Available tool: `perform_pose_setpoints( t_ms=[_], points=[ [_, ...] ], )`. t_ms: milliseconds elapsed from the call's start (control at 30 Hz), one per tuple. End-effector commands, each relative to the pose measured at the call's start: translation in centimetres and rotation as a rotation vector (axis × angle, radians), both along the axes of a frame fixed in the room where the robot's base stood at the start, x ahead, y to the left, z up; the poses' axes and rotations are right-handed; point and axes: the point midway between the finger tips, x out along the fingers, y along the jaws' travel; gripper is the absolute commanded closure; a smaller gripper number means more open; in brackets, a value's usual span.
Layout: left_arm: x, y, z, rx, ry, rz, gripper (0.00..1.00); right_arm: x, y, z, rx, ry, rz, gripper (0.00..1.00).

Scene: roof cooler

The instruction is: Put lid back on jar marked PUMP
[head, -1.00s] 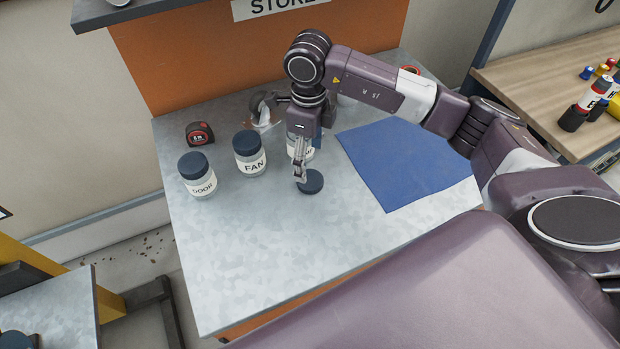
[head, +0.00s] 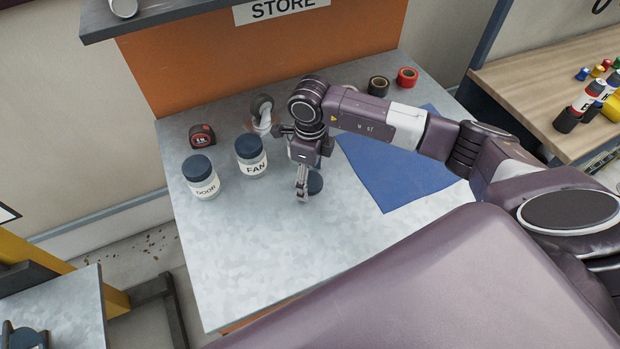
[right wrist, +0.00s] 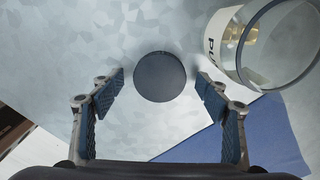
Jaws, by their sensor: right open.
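The dark blue round lid (head: 315,183) lies flat on the metal bench, partly hidden behind my right gripper in the head view. In the right wrist view the lid (right wrist: 160,77) lies between the two fingers, a gap on each side. My right gripper (head: 302,194) is open, pointing down over the lid; its blue finger pads (right wrist: 163,95) show no contact. The open clear jar marked PUMP (right wrist: 280,45), with a brass-coloured thing inside, stands at the upper right of the wrist view. My arm hides it in the head view. My left gripper is out of view.
Lidded jars marked DOOR (head: 201,177) and FAN (head: 251,155) stand left of my right gripper. A tape measure (head: 202,135) lies behind them. A blue mat (head: 400,170) lies to the right, with tape rolls (head: 378,86) behind. The bench's front is clear.

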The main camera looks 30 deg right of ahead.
Motion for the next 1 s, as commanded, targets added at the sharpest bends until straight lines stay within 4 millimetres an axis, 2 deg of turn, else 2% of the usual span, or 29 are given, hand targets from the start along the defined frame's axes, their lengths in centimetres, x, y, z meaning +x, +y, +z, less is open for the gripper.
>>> perform_pose_setpoints(
  t_ms=[233,400,500,867,1000],
  points=[
    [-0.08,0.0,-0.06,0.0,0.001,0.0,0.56,-0.01,0.01,-0.01,0.0,0.0,0.0,0.32],
    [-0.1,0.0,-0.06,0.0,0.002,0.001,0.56,-0.01,0.01,0.01,0.0,0.0,0.0,0.51],
    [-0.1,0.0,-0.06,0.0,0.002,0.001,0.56,-0.01,0.01,0.02,0.0,0.0,0.0,0.59],
    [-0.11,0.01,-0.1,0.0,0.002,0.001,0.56,0.01,0.0,0.11,0.0,0.0,0.0,0.59],
    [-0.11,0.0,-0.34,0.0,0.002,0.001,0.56,0.09,0.02,0.77,0.0,-0.001,-0.001,0.59]
  ],
)
